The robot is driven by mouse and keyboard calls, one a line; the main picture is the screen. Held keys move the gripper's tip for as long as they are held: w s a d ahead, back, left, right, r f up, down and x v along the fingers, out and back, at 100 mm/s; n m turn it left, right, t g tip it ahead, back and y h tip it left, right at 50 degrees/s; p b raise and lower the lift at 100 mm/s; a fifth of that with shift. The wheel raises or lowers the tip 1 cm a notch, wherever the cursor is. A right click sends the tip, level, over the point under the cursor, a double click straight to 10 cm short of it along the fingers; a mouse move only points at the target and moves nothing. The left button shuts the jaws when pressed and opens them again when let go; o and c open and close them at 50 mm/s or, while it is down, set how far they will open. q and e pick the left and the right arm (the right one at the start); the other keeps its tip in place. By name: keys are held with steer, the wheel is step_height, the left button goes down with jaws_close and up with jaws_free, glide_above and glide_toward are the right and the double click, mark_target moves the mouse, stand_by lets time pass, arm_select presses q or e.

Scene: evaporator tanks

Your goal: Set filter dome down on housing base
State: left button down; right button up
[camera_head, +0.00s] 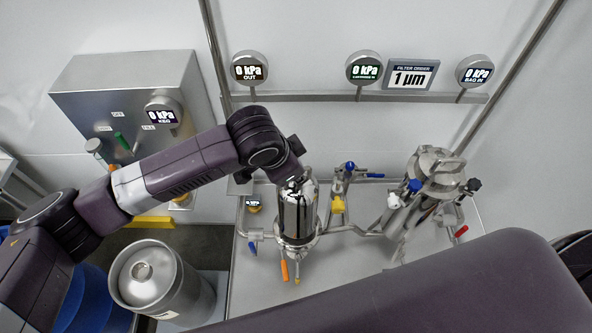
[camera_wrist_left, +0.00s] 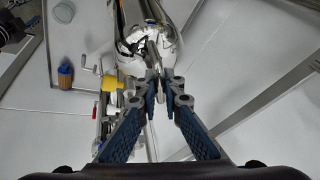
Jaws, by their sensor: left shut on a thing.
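The filter dome (camera_head: 295,212) is a shiny steel cylinder with a rounded top, standing roughly upright. The housing base (camera_head: 297,241) is the steel ring and fittings at its lower end. I cannot tell whether the dome is seated on it or slightly above. My left gripper (camera_head: 294,182) is at the top of the dome. In the left wrist view, the blue-padded fingers of the left gripper (camera_wrist_left: 162,88) are shut on the small stem at the top of the mirror-like dome (camera_wrist_left: 150,42). The dome's lower rim is hidden there. My right gripper is not in view.
A second steel housing (camera_head: 432,180) with coloured valve handles stands to the right. A yellow-handled valve (camera_head: 338,204) is close beside the dome. Pressure displays (camera_head: 363,70) hang on a rail behind. A steel keg (camera_head: 150,275) stands at lower left.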

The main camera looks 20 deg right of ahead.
mark_target(295, 184)
arm_select(q)
steer(key=shift+d+f+b, duration=0.1)
steer(key=shift+f+b, duration=0.75)
steer(key=shift+f, duration=1.15)
steer(key=c, duration=2)
jaws_free()
steer(key=shift+s+f, duration=0.1)
steer(key=shift+f, duration=0.1)
steer(key=shift+r, duration=0.1)
step_height(295, 184, up, 5)
steer(key=p, duration=0.5)
steer(key=shift+r+p, duration=0.35)
steer(key=shift+r, duration=0.65)
steer(key=shift+a, duration=0.2)
